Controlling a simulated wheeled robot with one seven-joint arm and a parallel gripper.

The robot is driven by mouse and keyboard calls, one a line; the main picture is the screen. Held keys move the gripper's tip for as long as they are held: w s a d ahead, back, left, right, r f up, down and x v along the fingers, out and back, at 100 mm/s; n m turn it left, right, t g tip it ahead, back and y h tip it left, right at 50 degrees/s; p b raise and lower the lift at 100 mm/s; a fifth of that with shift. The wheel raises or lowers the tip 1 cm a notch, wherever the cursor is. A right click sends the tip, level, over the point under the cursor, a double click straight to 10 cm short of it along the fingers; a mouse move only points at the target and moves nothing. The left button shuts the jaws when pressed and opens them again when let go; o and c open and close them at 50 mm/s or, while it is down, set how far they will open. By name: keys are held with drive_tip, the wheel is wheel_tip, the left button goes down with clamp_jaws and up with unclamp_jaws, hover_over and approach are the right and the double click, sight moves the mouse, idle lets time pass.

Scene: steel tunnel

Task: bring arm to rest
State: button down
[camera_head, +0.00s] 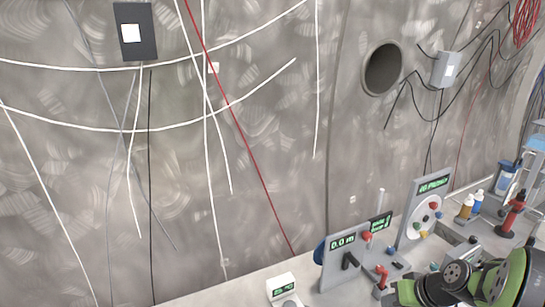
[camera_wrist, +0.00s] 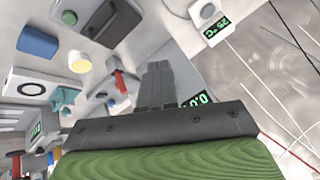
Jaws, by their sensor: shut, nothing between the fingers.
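My gripper (camera_wrist: 158,82) shows in the wrist view, its dark grey fingers pressed together with nothing between them. It points out over a light bench top (camera_wrist: 178,52) that carries several devices. The fingers partly hide a grey panel with a green-lit display (camera_wrist: 200,98). In the head view, green and black parts of my arm are at the bottom right, in front of the bench; I cannot make out the fingertips there.
Display panels (camera_head: 342,258) and a dial panel (camera_head: 424,212) stand on the bench near my arm. A small white display box (camera_head: 283,289) sits to their left. Bottles (camera_head: 466,207) and a red tool (camera_head: 511,214) stand at right. Cables hang on the curved wall (camera_head: 270,130).

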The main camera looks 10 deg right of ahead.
drive_tip(key=s+a+r+n+g+h, duration=0.1)
drive_tip(key=s+a+r, duration=0.35)
drive_tip(key=a, duration=0.25)
drive_tip(key=s+a+r+n+h, duration=0.1)
drive_tip(key=s+a+r, duration=0.3)
drive_tip(key=a+r, duration=0.2)
drive_tip(key=s+a+r, duration=0.1)
drive_tip(key=s+a, duration=0.1)
drive_tip(key=s, duration=0.4)
drive_tip(key=s+a+r+h, duration=0.1)
drive_tip(key=s+a, duration=0.1)
drive_tip(key=s, duration=0.4)
drive_tip(key=shift+a+r+t, duration=0.35)
drive_tip(key=shift+r+t, duration=0.05)
